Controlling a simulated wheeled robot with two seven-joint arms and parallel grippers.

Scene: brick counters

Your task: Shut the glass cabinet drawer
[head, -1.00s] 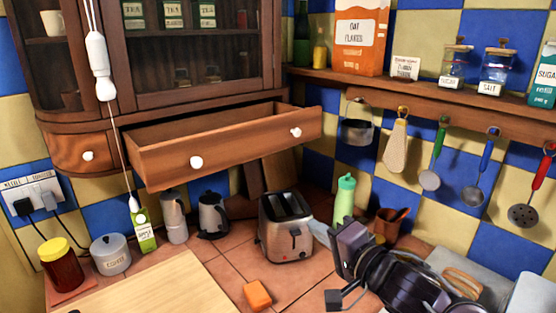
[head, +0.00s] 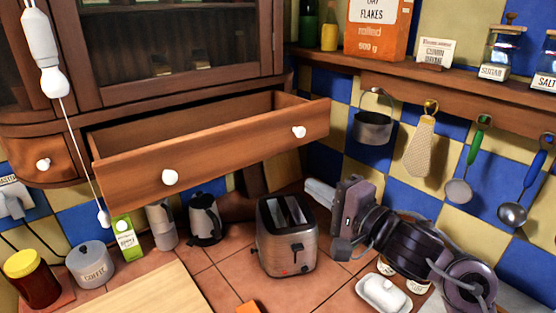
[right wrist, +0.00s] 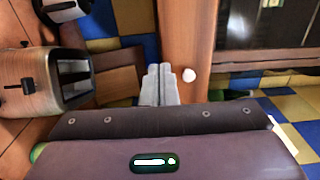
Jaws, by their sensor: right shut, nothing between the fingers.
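The wooden drawer (head: 215,156) under the glass cabinet (head: 180,42) is pulled well open, and its inside looks empty. Its front has two white knobs, a left knob (head: 170,177) and a right knob (head: 299,132). My right gripper (head: 318,191) is shut and empty, below the right end of the drawer front and right of the toaster. In the right wrist view its fingers (right wrist: 160,84) are together beside the drawer front (right wrist: 187,35), close to a white knob (right wrist: 189,75). I cannot tell whether they touch the front. My left gripper is out of view.
A metal toaster (head: 286,236) stands below the drawer. A white pull cord handle (head: 40,40) hangs at the left. A butter dish (head: 384,294) lies below my right arm.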

